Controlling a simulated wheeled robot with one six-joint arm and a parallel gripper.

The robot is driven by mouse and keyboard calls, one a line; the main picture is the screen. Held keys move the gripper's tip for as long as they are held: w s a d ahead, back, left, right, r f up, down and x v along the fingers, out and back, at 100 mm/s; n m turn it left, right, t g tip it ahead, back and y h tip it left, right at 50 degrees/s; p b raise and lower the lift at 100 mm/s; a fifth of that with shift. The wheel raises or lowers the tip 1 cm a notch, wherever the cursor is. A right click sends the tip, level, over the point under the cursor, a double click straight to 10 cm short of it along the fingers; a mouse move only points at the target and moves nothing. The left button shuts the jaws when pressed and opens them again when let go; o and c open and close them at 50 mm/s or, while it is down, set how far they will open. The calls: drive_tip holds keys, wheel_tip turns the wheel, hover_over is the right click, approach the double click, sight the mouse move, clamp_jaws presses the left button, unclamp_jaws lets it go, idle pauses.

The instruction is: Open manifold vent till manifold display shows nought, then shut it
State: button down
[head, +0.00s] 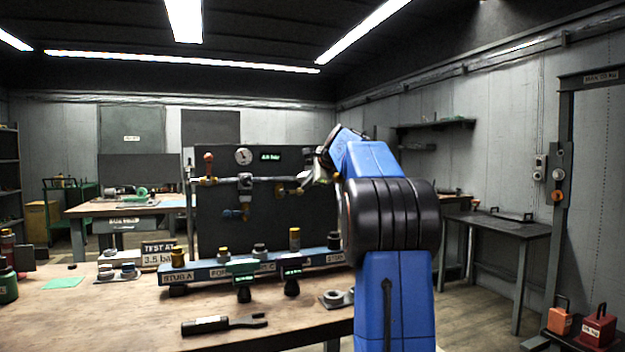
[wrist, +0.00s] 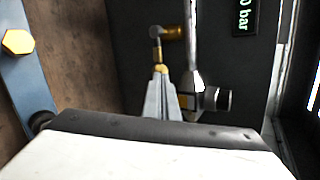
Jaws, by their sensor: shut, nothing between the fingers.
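The manifold pipe (head: 222,181) runs across a dark upright panel (head: 232,226) behind the bench. A brass fitting (head: 283,190) with a small lever, probably the vent, sits near its right end; a brass fitting also shows in the wrist view (wrist: 172,32). The manifold display (head: 270,156) has green digits too small to read surely; in the wrist view the display (wrist: 245,14) is cut off, showing "0 bar" at its end. My gripper (head: 308,178) is at the pipe's right end. Its fingers (wrist: 161,85) are shut, tips close to the brass lever; contact is unclear.
A round gauge (head: 243,156) is left of the display. The wooden bench (head: 120,318) carries a blue rail (head: 212,272) with bolts, a dark wrench (head: 222,324) and a "TEST AT 3.5 bar" sign (head: 158,253). A side table (head: 497,225) stands right.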

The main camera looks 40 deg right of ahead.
drive_tip(key=shift+x, duration=0.75)
drive_tip(key=shift+f, duration=0.1)
drive_tip(key=shift+f+y, duration=0.2)
drive_tip(key=shift+y, duration=0.1)
wheel_tip(320, 180, down, 7)
drive_tip(key=a+m+t+y, duration=0.1)
drive_tip(key=m+t+y, duration=0.3)
drive_tip(key=m, duration=0.2)
drive_tip(key=shift+w+a+f+y, duration=0.2)
drive_tip(key=shift+w+f+y, duration=0.05)
drive_tip(key=shift+y, duration=0.15)
idle(0.4)
